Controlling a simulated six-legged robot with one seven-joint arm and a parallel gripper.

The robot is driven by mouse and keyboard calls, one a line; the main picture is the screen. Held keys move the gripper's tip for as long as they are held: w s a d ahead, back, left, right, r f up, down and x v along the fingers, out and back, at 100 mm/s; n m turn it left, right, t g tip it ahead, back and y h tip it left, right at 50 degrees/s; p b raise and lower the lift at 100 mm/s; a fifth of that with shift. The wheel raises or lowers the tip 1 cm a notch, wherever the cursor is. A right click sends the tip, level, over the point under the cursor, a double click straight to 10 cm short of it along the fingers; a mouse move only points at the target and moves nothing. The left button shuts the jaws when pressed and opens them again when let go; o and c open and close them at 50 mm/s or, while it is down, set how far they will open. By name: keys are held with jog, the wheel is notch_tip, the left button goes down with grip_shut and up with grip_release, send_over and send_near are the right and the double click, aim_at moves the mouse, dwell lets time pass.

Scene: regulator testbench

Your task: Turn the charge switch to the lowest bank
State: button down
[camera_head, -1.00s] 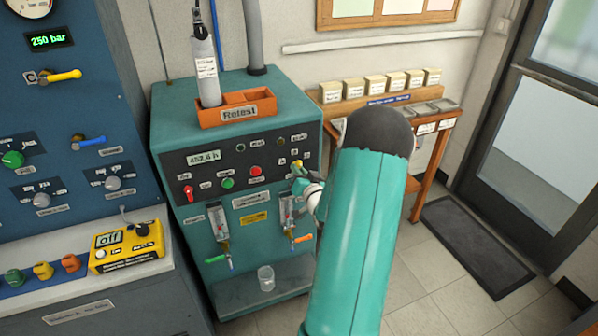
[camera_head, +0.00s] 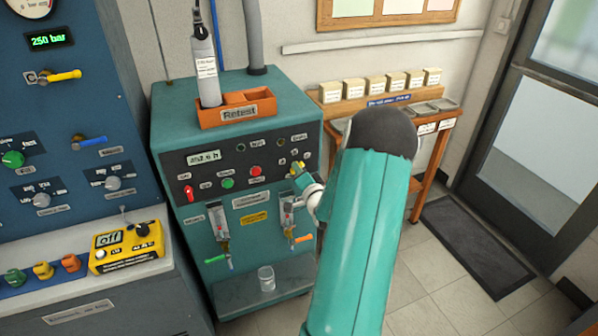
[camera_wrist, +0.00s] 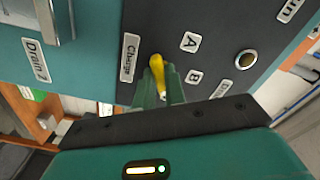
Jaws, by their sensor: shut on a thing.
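The charge switch (camera_wrist: 157,66) is a yellow lever on the dark panel, beside the "Charge" label (camera_wrist: 129,57). Labels "A" (camera_wrist: 189,42) and "B" (camera_wrist: 194,76) stand to its right in the wrist view. My gripper (camera_wrist: 158,88) is shut on the switch, with a green finger on each side of it. The lever's tip points up in the wrist view, and its lower part lies between the fingers.
The teal cabinet (camera_head: 170,128) also carries a red switch (camera_head: 189,193), a green button (camera_head: 227,183) and a red button (camera_head: 255,171). Two flow gauges with levers hang below. A glass (camera_head: 266,278) stands on its low shelf. A blue panel (camera_head: 60,110) is at left.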

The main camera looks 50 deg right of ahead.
jog(key=shift+a+f, duration=0.1)
jog(key=c, duration=1.5)
grip_release()
jog(key=shift+o, duration=0.2)
jog(key=v, duration=1.3)
jog(key=shift+s+a, duration=0.15)
jog(key=shift+s, duration=0.2)
